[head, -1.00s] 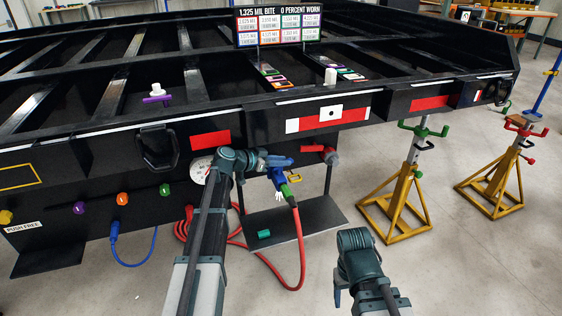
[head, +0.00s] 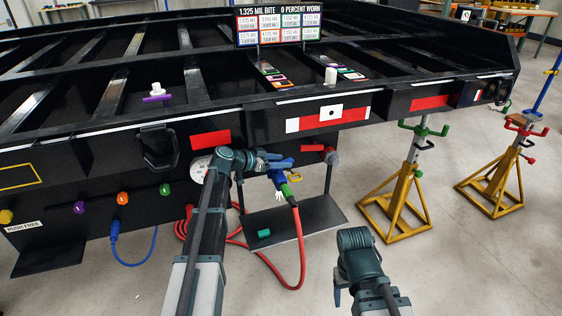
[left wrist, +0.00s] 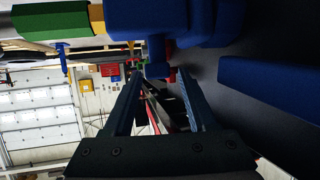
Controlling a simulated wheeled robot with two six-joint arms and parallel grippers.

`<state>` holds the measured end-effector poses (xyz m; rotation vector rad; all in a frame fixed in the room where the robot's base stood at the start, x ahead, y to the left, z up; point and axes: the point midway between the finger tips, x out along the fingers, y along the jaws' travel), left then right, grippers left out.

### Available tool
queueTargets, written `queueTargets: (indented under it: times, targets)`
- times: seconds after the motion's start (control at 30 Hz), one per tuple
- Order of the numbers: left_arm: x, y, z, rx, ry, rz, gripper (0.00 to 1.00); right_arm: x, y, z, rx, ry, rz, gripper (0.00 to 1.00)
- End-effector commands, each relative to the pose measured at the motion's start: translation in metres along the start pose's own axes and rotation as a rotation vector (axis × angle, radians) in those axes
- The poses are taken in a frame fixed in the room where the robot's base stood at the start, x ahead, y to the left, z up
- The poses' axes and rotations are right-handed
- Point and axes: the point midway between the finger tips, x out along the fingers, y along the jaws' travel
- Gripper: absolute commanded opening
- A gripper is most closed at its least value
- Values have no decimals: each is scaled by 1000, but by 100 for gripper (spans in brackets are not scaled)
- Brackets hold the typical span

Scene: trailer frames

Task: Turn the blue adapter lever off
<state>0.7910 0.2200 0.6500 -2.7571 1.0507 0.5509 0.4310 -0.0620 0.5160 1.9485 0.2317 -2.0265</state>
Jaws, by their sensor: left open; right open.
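The blue adapter (head: 279,177) hangs under the trailer's rear edge, with a green fitting (head: 287,190) and a red hose below it. A blue lever (head: 281,163) shows at its top, by my left gripper (head: 284,162). In the left wrist view the blue adapter (left wrist: 180,20) fills the top, and a small blue piece (left wrist: 158,70) lies between the open fingers of my left gripper (left wrist: 155,80). I cannot tell whether the fingers touch it. My right gripper (head: 340,290) is at the bottom of the head view, away from the adapter; its fingers are mostly hidden.
Yellow jack stands (head: 404,205) stand to the right. The floor between is clear.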

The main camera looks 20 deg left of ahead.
Motion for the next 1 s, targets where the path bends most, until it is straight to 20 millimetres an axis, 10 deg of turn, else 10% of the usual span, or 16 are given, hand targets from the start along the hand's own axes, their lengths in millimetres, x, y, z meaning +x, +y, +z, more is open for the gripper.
queueTargets:
  times: [0.5, 1.0]
  targets:
    - [-94, 1, 36, -2, 0, -3, 57, -3, 0, 0, 1, 0, 0, 66]
    - [-118, 0, 46, 0, 0, 0, 57, -3, 0, 0, 1, 0, 0, 66]
